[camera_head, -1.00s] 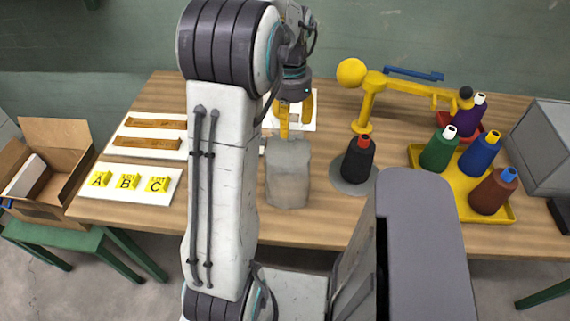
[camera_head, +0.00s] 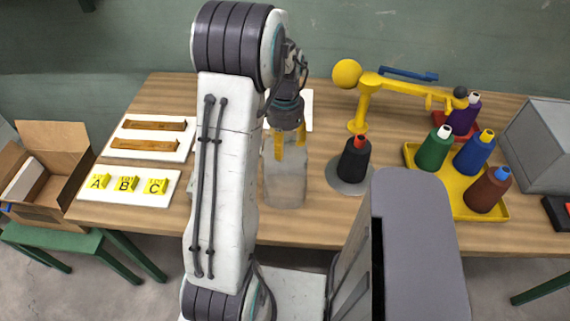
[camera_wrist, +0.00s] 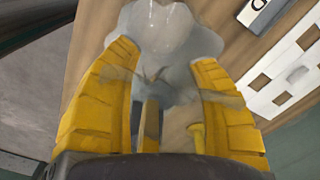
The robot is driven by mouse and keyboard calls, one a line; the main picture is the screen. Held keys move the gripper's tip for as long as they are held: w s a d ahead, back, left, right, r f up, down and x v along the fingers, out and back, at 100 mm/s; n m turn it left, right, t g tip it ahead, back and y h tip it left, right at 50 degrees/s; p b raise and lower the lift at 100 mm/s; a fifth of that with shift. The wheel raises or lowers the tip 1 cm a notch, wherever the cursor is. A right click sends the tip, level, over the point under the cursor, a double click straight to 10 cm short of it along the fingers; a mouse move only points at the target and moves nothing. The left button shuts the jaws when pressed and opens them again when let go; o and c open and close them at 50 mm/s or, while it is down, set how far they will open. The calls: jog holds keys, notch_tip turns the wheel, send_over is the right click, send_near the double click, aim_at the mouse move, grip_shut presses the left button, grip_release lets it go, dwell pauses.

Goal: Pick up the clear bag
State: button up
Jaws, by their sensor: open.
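The clear bag (camera_head: 286,184) stands upright on the wooden table, to the right of my upper arm link. It is see-through and greyish. My gripper (camera_head: 288,152) points down over the bag's upper part, and its yellow fingers overlap the bag in the head view. In the wrist view the bag (camera_wrist: 165,35) lies ahead of and between the spread fingers of my gripper (camera_wrist: 165,95). The fingers are open with the bag's gathered top between them. I cannot tell whether either finger touches it.
A black cone with a red top (camera_head: 354,160) stands on a grey disc just right of the bag. A yellow stand (camera_head: 364,108) rises behind it. A yellow tray (camera_head: 489,210) with coloured cones is farther right. A white board with A, B, C tags (camera_head: 115,196) lies left.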

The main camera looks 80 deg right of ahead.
jog(key=shift+c, duration=0.4)
jog(key=c, duration=1)
